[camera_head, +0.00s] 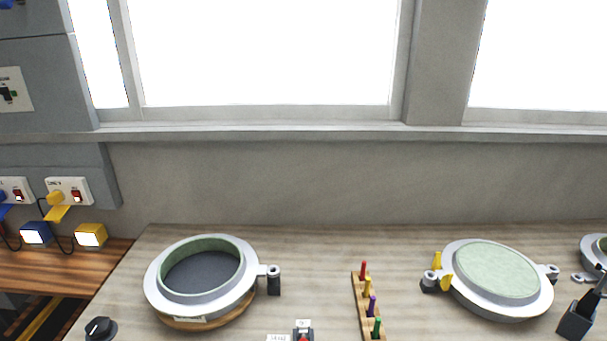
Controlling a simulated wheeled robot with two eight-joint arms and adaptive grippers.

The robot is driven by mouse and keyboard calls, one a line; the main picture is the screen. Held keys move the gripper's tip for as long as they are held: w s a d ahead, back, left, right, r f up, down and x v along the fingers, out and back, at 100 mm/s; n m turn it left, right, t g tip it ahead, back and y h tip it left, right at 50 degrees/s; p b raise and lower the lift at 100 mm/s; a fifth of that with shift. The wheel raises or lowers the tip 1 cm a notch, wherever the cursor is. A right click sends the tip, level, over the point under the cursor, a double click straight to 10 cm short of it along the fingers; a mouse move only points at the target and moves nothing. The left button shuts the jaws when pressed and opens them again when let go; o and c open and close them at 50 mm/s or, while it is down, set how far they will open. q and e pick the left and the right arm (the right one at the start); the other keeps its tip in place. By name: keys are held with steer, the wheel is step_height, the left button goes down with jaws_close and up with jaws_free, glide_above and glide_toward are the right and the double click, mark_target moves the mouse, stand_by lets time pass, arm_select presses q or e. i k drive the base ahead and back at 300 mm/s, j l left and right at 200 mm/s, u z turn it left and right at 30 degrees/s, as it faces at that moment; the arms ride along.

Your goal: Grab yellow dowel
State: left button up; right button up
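A yellow dowel (368,286) stands upright in a narrow wooden rack (359,304) at the lower middle of the head view. A red dowel (363,269) stands behind it, and a purple dowel (372,306) and a green dowel (377,326) stand in front. The near end of the rack is cut off by the bottom edge. Neither of my grippers shows in this view.
A round mould with a dark inside (205,272) lies left, and one with a pale green top (495,270) and yellow clamp pieces (446,282) lies right. A black holder (577,320) stands far right.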

mark_target(367, 282)
steer(key=k+l+u, duration=0.1)
steer(key=k+l, duration=0.2)
steer(key=k, duration=0.2)
steer(key=k+l+u, duration=0.1)
steer(key=k+l, duration=0.15)
steer(key=k, duration=0.3)
steer(key=k+l+u, duration=0.1)
steer(key=k, duration=0.45)
steer(key=k+l+u, duration=0.1)
steer(key=k+l, duration=0.2)
steer(key=k, duration=0.25)
steer(key=k+l+u, duration=0.1)
steer(key=k, duration=0.45)
steer(key=i+z, duration=0.1)
steer(key=i, duration=0.7)
steer(key=i+l+z, duration=0.15)
steer(key=i, duration=0.65)
steer(key=i+j+z, duration=0.1)
steer(key=i, duration=0.7)
steer(key=i+j+z, duration=0.15)
steer(key=i, duration=0.65)
